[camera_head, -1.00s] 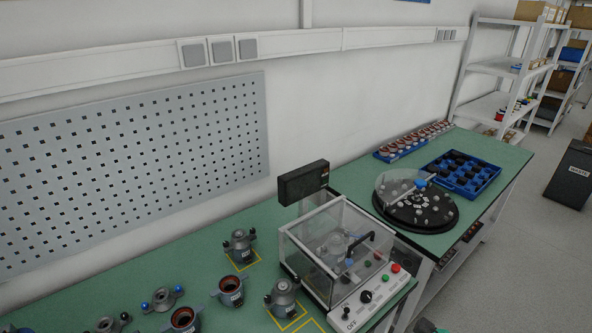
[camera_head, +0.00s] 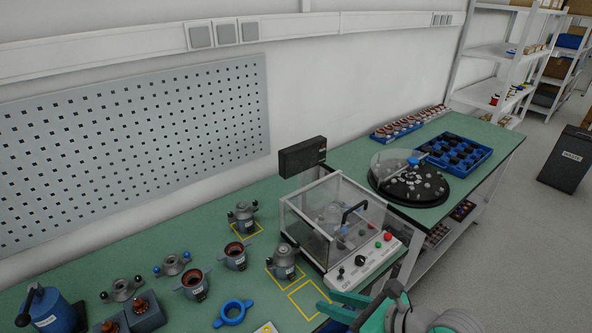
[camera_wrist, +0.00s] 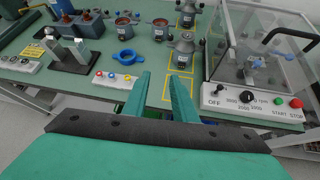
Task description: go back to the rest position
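My gripper (camera_head: 328,301) shows at the bottom right of the head view, with green fingers above the front edge of the bench. In the wrist view my gripper (camera_wrist: 160,86) has its two fingers apart and nothing between them. The transparent test box (camera_head: 333,222) stands to its right in the wrist view, its cover down over a part inside. A grey motor housing (camera_head: 285,261) stands on a yellow-outlined square beside the box. Another housing (camera_head: 243,217) stands farther back. An empty yellow square (camera_head: 311,298) lies in front.
Open copper-wound stators (camera_head: 195,284), a blue ring (camera_head: 233,313) and a blue hand press (camera_head: 45,311) stand on the green bench. A black turntable (camera_head: 410,187) and blue tray (camera_head: 455,153) are on the second bench.

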